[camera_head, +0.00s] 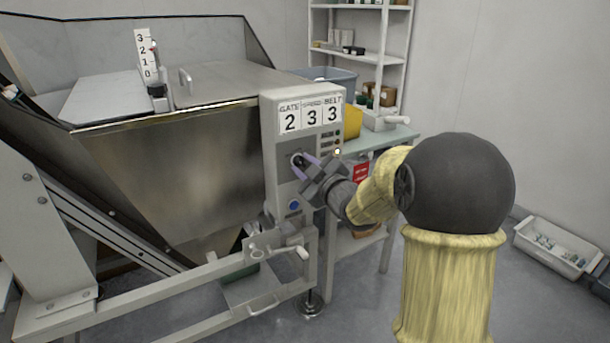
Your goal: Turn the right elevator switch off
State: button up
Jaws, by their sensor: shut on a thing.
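The grey control box (283,139) of the elevator stands in the middle, on the right side of the metal hopper. Its top panel (311,114) reads GATE 2, a middle label too small to read, 3, and BELT 3. A dark knob-like switch (297,160) sits on the box's front face. A blue button (294,205) is below, and small indicator lights (337,135) are at the upper right.
A steel hopper (175,180) fills the left, with a numbered scale (146,55) on top. A handle (301,252) juts out below the control box. A table (385,138) and shelves (365,50) stand behind. A white bin (556,246) lies on the floor at right.

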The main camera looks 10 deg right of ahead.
jog(key=shift+n+b, duration=0.3)
jog(key=shift+n, duration=0.2)
jog(key=o, duration=1)
jog(key=shift+s, duration=0.15)
jog(key=p+v, duration=0.3)
jog(key=v, duration=1.4)
jog(key=shift+s+p, duration=0.1)
jog(key=shift+p, duration=0.2)
